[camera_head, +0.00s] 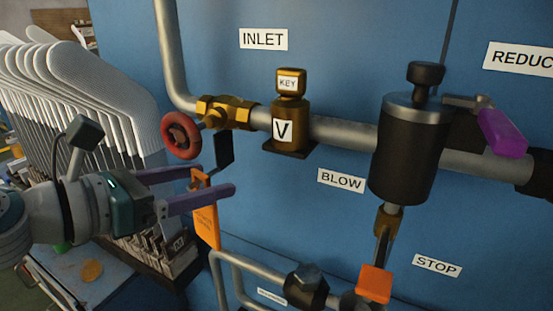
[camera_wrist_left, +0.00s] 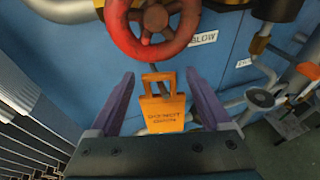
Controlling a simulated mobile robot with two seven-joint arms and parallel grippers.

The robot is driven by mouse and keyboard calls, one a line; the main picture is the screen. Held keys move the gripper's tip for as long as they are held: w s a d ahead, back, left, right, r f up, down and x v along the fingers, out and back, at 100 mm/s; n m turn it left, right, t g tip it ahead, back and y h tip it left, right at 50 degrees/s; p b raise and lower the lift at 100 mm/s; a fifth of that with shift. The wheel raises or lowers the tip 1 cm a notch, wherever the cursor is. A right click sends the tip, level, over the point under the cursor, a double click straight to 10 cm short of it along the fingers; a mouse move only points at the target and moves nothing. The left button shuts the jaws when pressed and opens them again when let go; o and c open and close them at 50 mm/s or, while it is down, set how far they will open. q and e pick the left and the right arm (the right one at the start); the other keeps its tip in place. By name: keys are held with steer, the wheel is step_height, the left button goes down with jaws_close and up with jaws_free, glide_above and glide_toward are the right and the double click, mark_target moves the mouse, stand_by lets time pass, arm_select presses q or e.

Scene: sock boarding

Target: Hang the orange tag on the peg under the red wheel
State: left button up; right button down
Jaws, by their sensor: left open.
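The orange tag (camera_head: 206,222) is upright below the red wheel (camera_head: 181,136), its loop at the top. In the left wrist view the tag (camera_wrist_left: 165,113) is between the two purple fingers, with dark lettering on its face and the red wheel (camera_wrist_left: 152,22) above it. My left gripper (camera_head: 212,180) is open around the tag's upper part. In the left wrist view there is a gap between the tag and each finger. A black plate (camera_head: 223,150) is just right of the wheel. My right gripper is not in view.
A brass valve (camera_head: 225,112) and a pipe run along the blue wall. A black cylinder (camera_head: 408,148) with a purple lever (camera_head: 502,134) is at the right. Grey bent pipes (camera_head: 228,275) are below the tag. Several white sock boards (camera_head: 95,85) stand at the left.

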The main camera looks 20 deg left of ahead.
arm_select(q)
steer(key=v, duration=1)
steer(key=w+a+r+n+t+y+p, duration=0.1)
steer(key=a+r+n+y+p, duration=0.3)
steer(key=r+n, duration=0.6)
steer(key=a+r+n+t+y+p, duration=0.1)
steer(key=r+n+y+p, duration=0.55)
steer(key=n, duration=0.65)
steer(key=s+d+f+n+g+h+p, duration=0.4)
steer(key=s+d+n+g+h+p, duration=0.2)
steer(key=s+d+n+g+p, duration=0.65)
step_height(320, 180, up, 36)
steer(key=s+d+n+p, duration=0.1)
steer(key=d+n+p, duration=0.1)
steer(key=p, duration=3.3)
steer(key=shift+s+r, duration=0.2)
steer(key=shift+s, duration=0.15)
steer(key=shift+n+y, duration=0.25)
